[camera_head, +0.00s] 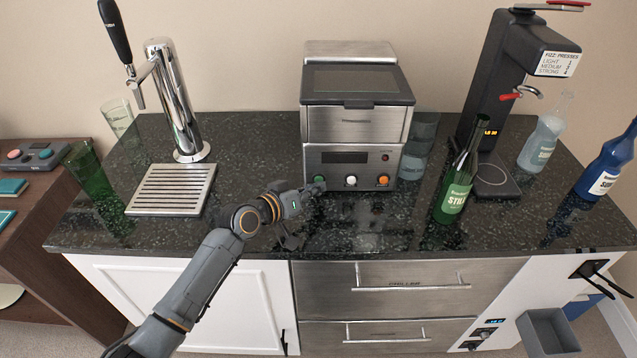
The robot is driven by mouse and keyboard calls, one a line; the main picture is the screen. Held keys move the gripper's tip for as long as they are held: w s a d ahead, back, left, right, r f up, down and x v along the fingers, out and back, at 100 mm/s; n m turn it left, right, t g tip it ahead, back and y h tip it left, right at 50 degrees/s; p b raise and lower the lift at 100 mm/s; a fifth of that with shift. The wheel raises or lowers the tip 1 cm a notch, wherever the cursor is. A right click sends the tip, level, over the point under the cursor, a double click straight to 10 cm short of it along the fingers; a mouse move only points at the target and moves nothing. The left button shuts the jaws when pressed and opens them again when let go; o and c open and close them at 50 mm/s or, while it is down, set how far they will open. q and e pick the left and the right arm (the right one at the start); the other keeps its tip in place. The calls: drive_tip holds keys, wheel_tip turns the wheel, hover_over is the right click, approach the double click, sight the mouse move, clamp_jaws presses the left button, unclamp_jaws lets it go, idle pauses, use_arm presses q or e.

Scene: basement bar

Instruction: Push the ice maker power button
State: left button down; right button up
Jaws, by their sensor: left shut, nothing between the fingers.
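The ice maker (352,125) is a stainless steel box with a dark-framed lid, standing at the back middle of the counter. Its front has a dark display and a row of buttons: a green one (319,180) at left, a white one (351,181) in the middle and an orange one (383,180) at right. A small red spot (385,157) shows beside the display. My left gripper (317,188) is shut and empty, its tips close to the green button. I cannot tell whether they touch it. No label for the power button is readable. My right gripper is not in view.
A chrome tap (176,100) and drip tray (172,190) stand left on the dark counter (250,165). A green bottle (457,180) and a black soda machine (490,90) stand right of the ice maker.

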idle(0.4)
use_arm(q)
drive_tip(key=shift+s+r, duration=0.1)
drive_tip(key=shift+s, duration=0.1)
drive_tip(key=shift+s+p, duration=0.5)
drive_tip(key=shift+s+p, duration=0.65)
drive_tip(key=shift+p, duration=0.05)
drive_tip(key=s+p, duration=0.2)
drive_tip(key=s, duration=0.1)
drive_tip(key=shift+s, duration=0.3)
drive_tip(key=shift+s+p, duration=0.3)
drive_tip(key=shift+s, duration=0.25)
